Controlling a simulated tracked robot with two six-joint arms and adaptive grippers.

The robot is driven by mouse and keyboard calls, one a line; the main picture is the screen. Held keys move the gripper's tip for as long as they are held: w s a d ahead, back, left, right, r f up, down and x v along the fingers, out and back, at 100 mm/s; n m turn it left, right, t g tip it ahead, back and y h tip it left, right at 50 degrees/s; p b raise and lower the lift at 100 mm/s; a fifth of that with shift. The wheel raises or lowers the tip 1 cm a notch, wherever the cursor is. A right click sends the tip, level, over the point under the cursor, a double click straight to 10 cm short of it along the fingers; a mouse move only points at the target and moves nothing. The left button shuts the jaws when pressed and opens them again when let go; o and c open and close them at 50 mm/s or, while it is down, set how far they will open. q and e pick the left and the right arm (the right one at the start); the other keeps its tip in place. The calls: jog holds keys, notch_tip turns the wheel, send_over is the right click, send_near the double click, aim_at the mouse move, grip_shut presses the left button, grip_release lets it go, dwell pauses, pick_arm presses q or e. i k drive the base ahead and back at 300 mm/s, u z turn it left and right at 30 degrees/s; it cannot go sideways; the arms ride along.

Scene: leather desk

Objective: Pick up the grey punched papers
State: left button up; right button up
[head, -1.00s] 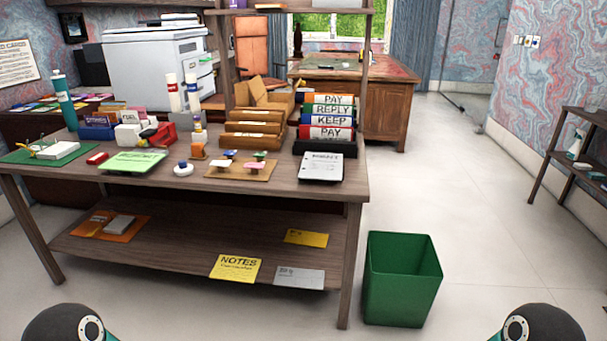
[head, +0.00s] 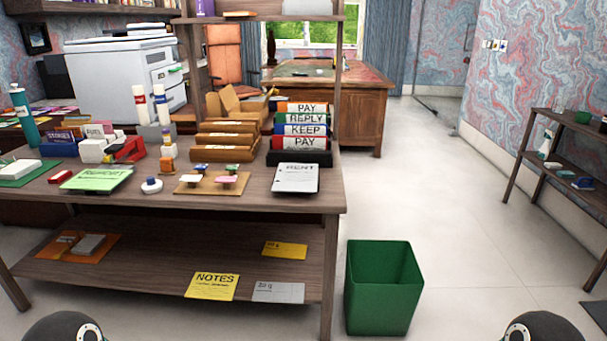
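A light grey sheet (head: 278,292) with small dark print lies flat on the lower shelf of the wooden table, near its front right edge. A whitish-grey sheaf of papers (head: 296,178) headed "RENT" lies on the tabletop near its right end, in front of the labelled binders. Only dark rounded parts of my arms show at the bottom left and bottom right. Neither gripper is in view.
A yellow "NOTES" sheet (head: 212,286) lies beside the grey sheet, and a yellow card (head: 285,249) behind it. A green bin (head: 384,290) stands right of the table (head: 250,205).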

aim_at(302, 177)
jog(key=z, duration=0.05)
jog(key=i, duration=0.7)
jog(key=u, duration=0.3)
jog(key=k, duration=0.9)
jog(key=z, duration=0.7)
jog(key=i, duration=1)
